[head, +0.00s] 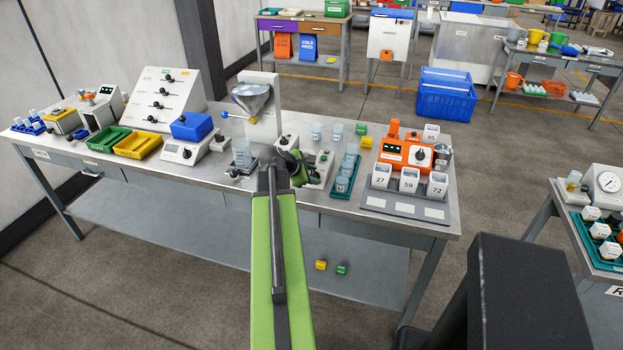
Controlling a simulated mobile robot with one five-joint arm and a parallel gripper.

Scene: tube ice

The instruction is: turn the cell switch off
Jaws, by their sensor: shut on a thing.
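My gripper (297,160) is at the front middle of the near bench, at a low white control box (322,165). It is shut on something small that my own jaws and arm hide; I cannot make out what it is. The box has small dark and green fittings on its top, part of them covered by the gripper. Another white box with a dark knob (284,141) stands just behind and left. No label that I can read marks the cell switch, and its position cannot be told.
A metal funnel (251,98) on a white stand is behind the gripper. Clear beakers stand on a teal tray (342,188) to the right, beside an orange machine (403,152) and numbered white cups. The bench is crowded.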

